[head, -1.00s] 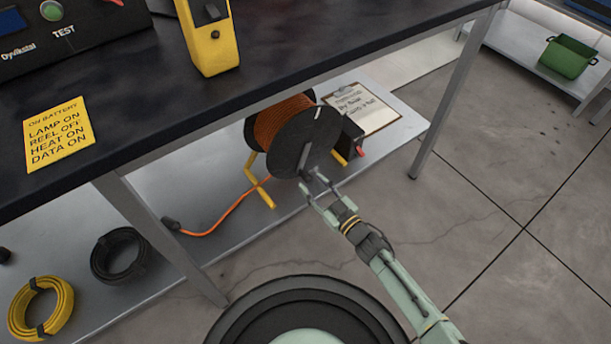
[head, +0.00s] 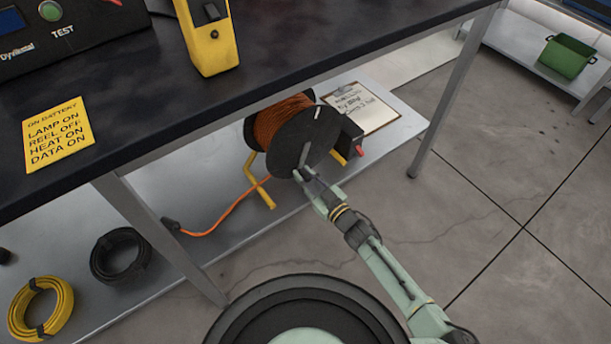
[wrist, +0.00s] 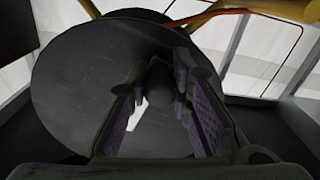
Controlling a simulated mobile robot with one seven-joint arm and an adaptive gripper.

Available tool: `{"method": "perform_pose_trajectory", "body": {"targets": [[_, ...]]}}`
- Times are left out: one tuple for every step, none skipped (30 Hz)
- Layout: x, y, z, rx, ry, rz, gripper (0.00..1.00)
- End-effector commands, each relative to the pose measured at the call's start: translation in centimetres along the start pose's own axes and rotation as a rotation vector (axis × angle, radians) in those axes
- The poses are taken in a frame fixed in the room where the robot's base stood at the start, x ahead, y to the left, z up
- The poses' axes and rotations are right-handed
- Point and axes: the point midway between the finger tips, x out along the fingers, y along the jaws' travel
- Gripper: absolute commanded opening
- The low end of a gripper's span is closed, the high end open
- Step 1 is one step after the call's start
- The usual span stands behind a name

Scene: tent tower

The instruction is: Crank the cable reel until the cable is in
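The cable reel (head: 312,135) stands on the low shelf under the bench, with orange cable (head: 272,128) wound behind its dark disc. A length of orange cable (head: 228,212) runs out leftward along the shelf to a black plug (head: 171,225). The crank arm (head: 304,153) is low on the disc's face. My gripper (head: 303,173) is at the crank's handle. In the wrist view, the dark round handle (wrist: 160,88) sits between my fingertips, which appear closed on it. The fingers partly hide the handle.
A yellow-legged frame (head: 258,185) carries the reel. A clipboard (head: 365,105) lies behind it. Black (head: 120,255) and yellow (head: 42,308) cable coils lie at left. The benchtop (head: 300,40) overhangs the reel, with a leg (head: 450,95) at right. Floor at right is clear.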

Motion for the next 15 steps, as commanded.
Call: {"method": "perform_pose_trajectory", "body": {"targets": [[-0.01,-0.02,0.00,0.000,0.000,0.000,0.14],[-0.01,-0.02,0.00,0.000,0.000,-0.001,0.12],[-0.01,-0.02,0.00,0.000,0.000,-0.001,0.10],[-0.01,-0.02,0.00,0.000,0.000,-0.001,0.08],[-0.01,-0.02,0.00,0.000,0.000,-0.001,0.06],[-0.01,-0.03,0.00,0.000,0.000,-0.001,0.03],[-0.01,-0.03,0.01,0.000,0.000,-0.001,0.01],[-0.01,-0.03,0.01,0.000,0.000,-0.001,0.00],[-0.01,-0.03,0.01,0.000,0.000,-0.001,0.00],[-0.01,-0.03,0.01,0.000,0.000,-0.001,0.00],[-0.01,-0.04,0.01,0.000,0.000,-0.001,0.00],[-0.01,-0.04,0.01,0.000,0.000,-0.001,0.00],[-0.02,-0.04,0.01,0.000,0.000,-0.001,0.00],[-0.02,-0.04,0.01,0.000,0.000,-0.001,0.00],[-0.02,-0.04,0.01,0.000,0.000,-0.001,0.00]]}}
